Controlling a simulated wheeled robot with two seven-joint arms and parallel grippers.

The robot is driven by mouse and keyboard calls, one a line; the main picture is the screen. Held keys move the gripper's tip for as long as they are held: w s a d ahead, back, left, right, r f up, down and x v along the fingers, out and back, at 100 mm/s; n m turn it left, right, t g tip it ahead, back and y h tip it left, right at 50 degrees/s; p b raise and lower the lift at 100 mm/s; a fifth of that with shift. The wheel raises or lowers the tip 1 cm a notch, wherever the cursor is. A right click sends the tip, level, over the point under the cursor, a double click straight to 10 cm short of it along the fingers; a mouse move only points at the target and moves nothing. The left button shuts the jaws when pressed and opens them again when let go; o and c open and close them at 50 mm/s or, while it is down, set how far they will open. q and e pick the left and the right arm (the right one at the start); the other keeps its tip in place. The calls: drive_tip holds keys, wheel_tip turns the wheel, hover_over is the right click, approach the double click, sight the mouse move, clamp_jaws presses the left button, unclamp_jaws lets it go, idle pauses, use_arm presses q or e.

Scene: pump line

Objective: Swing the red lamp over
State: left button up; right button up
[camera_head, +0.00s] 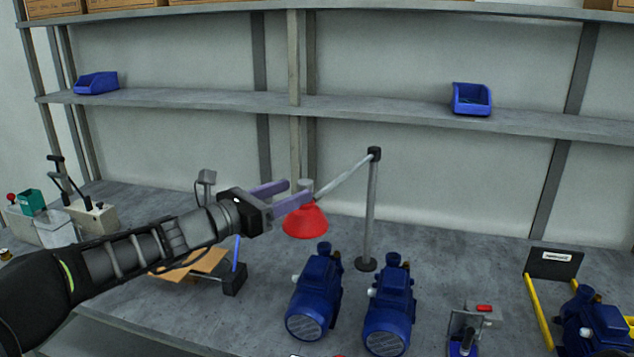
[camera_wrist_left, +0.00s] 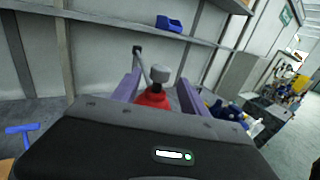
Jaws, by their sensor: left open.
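The red lamp (camera_head: 305,222) is a red cone shade with a grey cap, on a thin arm reaching left from the top of an upright post (camera_head: 371,210) on the bench. My left gripper (camera_head: 293,194) is open, with its two purple fingers at the lamp's grey cap. In the left wrist view the lamp's cap and shade (camera_wrist_left: 154,97) show between the open fingers. I cannot tell whether the fingers touch it. The right gripper is not in view.
Two blue pumps (camera_head: 314,295) (camera_head: 390,308) stand on the bench below the lamp. Another blue pump (camera_head: 592,322) is at right beside a yellow frame (camera_head: 538,310). A brown board (camera_head: 190,265) lies below my left arm. Blue bins (camera_head: 472,99) (camera_head: 97,82) sit on the shelf behind.

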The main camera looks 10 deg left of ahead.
sight(316, 200)
use_arm(q)
drive_tip(key=p+x, duration=0.2)
drive_tip(key=x, duration=0.5)
drive_tip(key=shift+w+d+f, duration=0.1)
drive_tip(key=shift+w+d, duration=0.05)
drive_tip(key=shift+w, duration=0.1)
drive_tip(key=shift+c, duration=0.3)
clamp_jaws()
idle(0.9)
